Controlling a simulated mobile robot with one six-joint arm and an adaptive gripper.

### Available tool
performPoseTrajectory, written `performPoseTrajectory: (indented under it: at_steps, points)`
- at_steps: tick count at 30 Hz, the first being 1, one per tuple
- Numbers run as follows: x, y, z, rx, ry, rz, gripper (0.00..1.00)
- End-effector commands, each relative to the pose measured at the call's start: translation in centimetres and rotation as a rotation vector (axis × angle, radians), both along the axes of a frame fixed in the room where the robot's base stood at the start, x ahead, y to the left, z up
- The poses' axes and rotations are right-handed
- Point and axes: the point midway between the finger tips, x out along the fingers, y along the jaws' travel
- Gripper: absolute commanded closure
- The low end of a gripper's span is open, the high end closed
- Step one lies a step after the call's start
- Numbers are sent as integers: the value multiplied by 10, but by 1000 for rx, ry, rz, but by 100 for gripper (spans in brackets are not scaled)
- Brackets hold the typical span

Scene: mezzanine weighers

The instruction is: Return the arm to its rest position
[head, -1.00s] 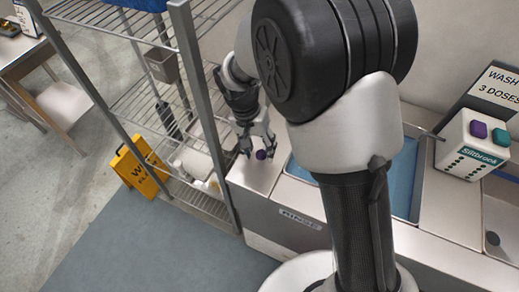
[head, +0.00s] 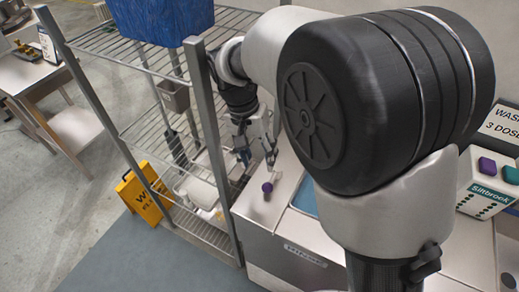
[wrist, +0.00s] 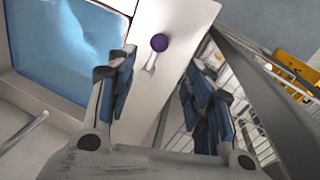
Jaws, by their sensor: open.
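My gripper (head: 257,157) is open and empty in the head view, above the metal counter end beside the wire rack. In the wrist view its two blue-padded fingers (wrist: 160,95) stand apart with nothing between them. A purple ball-shaped knob (head: 267,187) stands on the counter just below and apart from the fingertips. The knob (wrist: 159,42) also shows in the wrist view, on a short pale stem beyond the fingertips. My arm's large black and white joint fills the middle right of the head view and hides part of the sink.
A wire rack (head: 196,120) stands close on the left of my gripper, with a blue bin (head: 160,18) on top. A yellow sign (head: 143,197) is on the floor. A water-filled basin (wrist: 65,45) is beside the counter. A Siltbrock dispenser (head: 487,182) stands at right.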

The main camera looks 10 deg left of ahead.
Motion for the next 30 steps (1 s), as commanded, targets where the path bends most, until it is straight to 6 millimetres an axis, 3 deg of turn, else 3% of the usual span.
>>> performPoseTrajectory:
  at_steps: [8,11,14,21,25,30]
  points:
    - [-1,-3,4,5,-4,1,53]
    - [-4,-17,18,24,-18,4,53]
    - [-14,-45,44,64,-49,17,53]
    - [-71,-126,98,149,-164,76,53]
    - [-109,-160,111,172,-242,110,53]
    - [-156,-190,111,174,-339,156,53]
